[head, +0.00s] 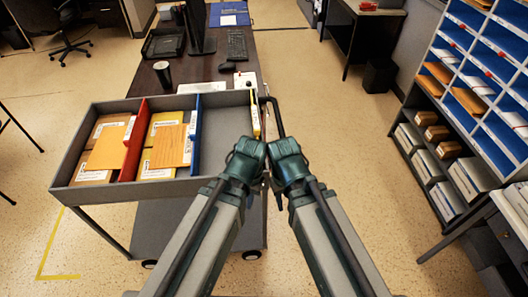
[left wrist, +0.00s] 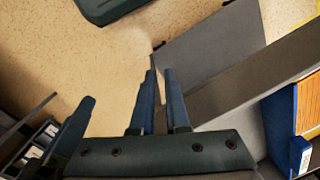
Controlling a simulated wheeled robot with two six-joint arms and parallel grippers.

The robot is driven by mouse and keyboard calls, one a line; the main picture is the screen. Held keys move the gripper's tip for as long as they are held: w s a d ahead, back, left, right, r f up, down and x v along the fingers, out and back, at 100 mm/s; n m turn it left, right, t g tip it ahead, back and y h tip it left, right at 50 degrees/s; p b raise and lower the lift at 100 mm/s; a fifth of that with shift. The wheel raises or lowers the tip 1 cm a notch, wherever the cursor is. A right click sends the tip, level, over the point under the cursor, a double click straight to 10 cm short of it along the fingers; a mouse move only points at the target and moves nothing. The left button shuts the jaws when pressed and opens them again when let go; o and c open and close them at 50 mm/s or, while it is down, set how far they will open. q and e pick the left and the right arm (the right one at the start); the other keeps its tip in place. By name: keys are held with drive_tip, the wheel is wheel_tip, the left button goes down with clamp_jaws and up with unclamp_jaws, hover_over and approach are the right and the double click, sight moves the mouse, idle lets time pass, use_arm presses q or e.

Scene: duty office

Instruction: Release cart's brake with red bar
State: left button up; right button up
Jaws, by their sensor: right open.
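The grey cart (head: 72,178) stands left of centre, its tray edge beside my arms. A black handle bar (head: 276,115) rises at its right end. No brake bar can be made out; the upright red panel (head: 135,140) is a tray divider. My right gripper (head: 280,195) is open, pointing down just right of the cart's end, its fingers mostly hidden. My left gripper is close beside it; its fingers are hidden in the head view. In the left wrist view, the left gripper's fingers (left wrist: 160,80) stand close together with a narrow gap, near the cart's grey panels (left wrist: 210,50).
The tray holds envelopes (head: 108,150) and a blue divider (head: 195,138). A desk (head: 190,72) with a monitor and black cup (head: 163,74) stands behind the cart. Pigeonhole shelves (head: 408,105) line the right. Floor (head: 340,135) right of the cart is clear.

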use_arm(q)
drive_tip(key=w+a+f+n+b, duration=0.1)
drive_tip(key=a+f+b, duration=0.1)
drive_tip(key=f+b, duration=0.8)
drive_tip(key=w+a+f+n+h+b, duration=0.1)
drive_tip(key=w+a+f+b, duration=0.1)
drive_tip(key=f+b, duration=0.9)
drive_tip(key=w+a+f+b, duration=0.2)
drive_tip(key=f+b, duration=0.9)
drive_tip(key=f, duration=0.1)
drive_tip(key=shift+a+n+t, duration=0.25)
drive_tip(key=shift+n+t, duration=0.15)
clamp_jaws()
drive_tip(key=w+d+f+n+t+h+b, duration=0.15)
drive_tip(key=w+f+h+b, duration=0.25)
drive_tip(key=f+b, duration=0.6)
drive_tip(key=w+d+r+n+t+h+b, duration=0.2)
drive_tip(key=w+r+h, duration=0.1)
drive_tip(key=w, duration=0.1)
drive_tip(key=w+a+r+n+t+h, duration=0.2)
drive_tip(key=w+r+n+t, duration=0.3)
drive_tip(key=r, duration=0.5)
drive_tip(key=w+a+r+n+t+h, duration=0.3)
drive_tip(key=w+r+n+t, duration=0.2)
drive_tip(key=r, duration=0.5)
drive_tip(key=shift+w+t, duration=0.75)
drive_tip(key=shift+w, duration=0.5)
